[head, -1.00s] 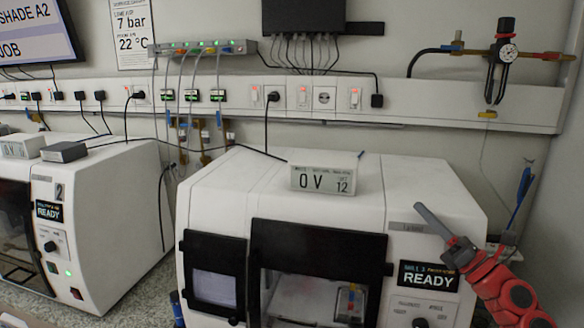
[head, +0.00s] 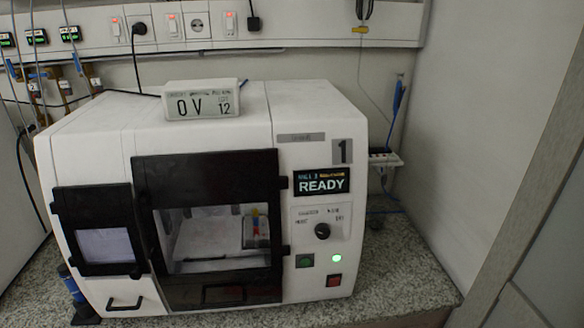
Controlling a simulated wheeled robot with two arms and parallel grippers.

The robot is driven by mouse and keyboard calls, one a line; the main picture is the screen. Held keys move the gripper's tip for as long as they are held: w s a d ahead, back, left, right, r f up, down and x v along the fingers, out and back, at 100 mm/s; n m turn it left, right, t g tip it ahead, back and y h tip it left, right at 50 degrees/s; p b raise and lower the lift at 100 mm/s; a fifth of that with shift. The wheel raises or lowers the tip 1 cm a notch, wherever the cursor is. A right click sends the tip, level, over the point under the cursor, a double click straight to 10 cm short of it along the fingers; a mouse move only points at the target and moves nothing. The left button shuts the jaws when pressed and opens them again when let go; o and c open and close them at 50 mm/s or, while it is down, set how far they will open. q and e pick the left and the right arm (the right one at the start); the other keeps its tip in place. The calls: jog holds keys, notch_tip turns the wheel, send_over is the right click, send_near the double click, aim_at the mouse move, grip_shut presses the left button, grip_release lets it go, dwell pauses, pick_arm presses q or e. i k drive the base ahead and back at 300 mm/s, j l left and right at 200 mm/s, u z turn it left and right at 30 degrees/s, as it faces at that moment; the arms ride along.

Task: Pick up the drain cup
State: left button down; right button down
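I cannot make out a drain cup for certain. A dark blue cylindrical item (head: 76,290) with a black foot stands at the lower left corner of the white milling machine (head: 320,115); I cannot tell whether it is the cup. The machine has a dark-framed front window (head: 208,225), and a small block with red, yellow and blue parts (head: 256,228) shows inside it. Below the smaller left window is a black handle (head: 125,303). Neither of my grippers is in view.
A small display box (head: 203,99) reading "0 V 12" sits on the machine's top. The granite counter (head: 400,270) is bare to the machine's right. A grey wall (head: 500,110) closes off the right side. A socket rail (head: 300,25) runs along the back wall.

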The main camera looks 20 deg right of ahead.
aim_at(377, 217)
jog(key=z, duration=1.3)
